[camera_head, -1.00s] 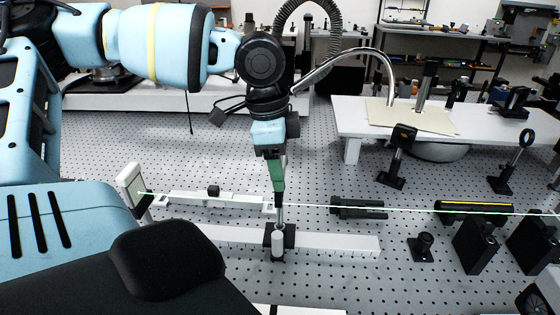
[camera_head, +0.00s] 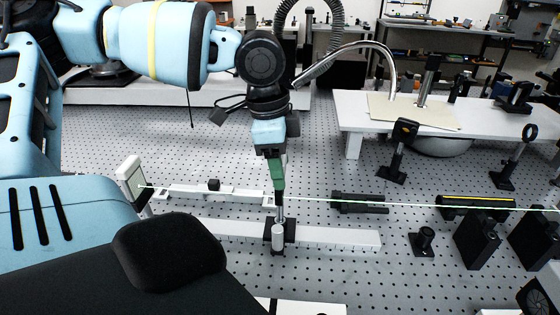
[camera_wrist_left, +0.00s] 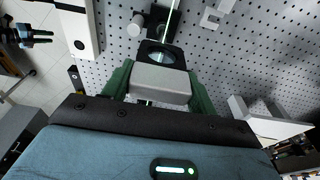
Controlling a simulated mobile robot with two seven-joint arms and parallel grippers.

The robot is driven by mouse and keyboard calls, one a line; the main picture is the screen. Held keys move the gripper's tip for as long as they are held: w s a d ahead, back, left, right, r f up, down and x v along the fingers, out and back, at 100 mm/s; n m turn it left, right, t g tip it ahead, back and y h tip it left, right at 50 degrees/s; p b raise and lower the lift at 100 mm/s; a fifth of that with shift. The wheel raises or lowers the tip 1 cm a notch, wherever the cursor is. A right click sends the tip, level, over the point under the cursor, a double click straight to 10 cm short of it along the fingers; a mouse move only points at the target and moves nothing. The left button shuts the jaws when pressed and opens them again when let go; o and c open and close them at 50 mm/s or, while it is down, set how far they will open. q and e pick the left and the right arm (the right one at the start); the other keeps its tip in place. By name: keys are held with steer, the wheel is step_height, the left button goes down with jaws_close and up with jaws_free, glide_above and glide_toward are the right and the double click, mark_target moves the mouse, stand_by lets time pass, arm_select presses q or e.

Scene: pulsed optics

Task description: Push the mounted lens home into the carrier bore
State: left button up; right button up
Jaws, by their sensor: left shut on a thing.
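My left gripper (camera_head: 278,188) reaches down over the perforated table, beside the green beam. Its green fingers (camera_wrist_left: 160,92) are shut on a silver-grey block, which I take to be the mounted lens's holder (camera_wrist_left: 160,82). A black carrier (camera_wrist_left: 161,54) with a round, glassy bore lies just beyond the block in the wrist view. In the head view, a silver post (camera_head: 279,236) with black parts around it stands right under the fingertips. How far the lens sits in the bore is hidden by the block and fingers. My right gripper is not in view.
A white screen (camera_head: 131,175) stands at the left. A black tube (camera_head: 358,203) and several black mounts (camera_head: 478,240) stand to the right. A white side table (camera_head: 480,128) is at the back right.

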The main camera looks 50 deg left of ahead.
arm_select(q)
steer(key=shift+f+b, duration=0.35)
steer(key=shift+f, duration=0.9)
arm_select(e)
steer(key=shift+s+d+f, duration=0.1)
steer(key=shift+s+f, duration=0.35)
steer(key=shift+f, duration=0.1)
arm_select(q)
steer(key=o, duration=1.4)
steer(key=shift+o, duration=0.2)
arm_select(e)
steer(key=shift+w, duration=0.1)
arm_select(q)
steer(key=shift+r, duration=0.2)
steer(key=r, duration=0.6)
steer(key=shift+s+a+r, duration=0.1)
steer(key=shift+s+a, duration=0.2)
steer(key=shift+a, duration=0.05)
steer(key=shift+a+r+p, duration=0.1)
steer(key=shift+r+p, duration=0.2)
steer(key=shift+r, duration=0.3)
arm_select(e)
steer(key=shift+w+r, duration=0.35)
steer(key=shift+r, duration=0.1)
arm_select(q)
steer(key=shift+r, duration=0.1)
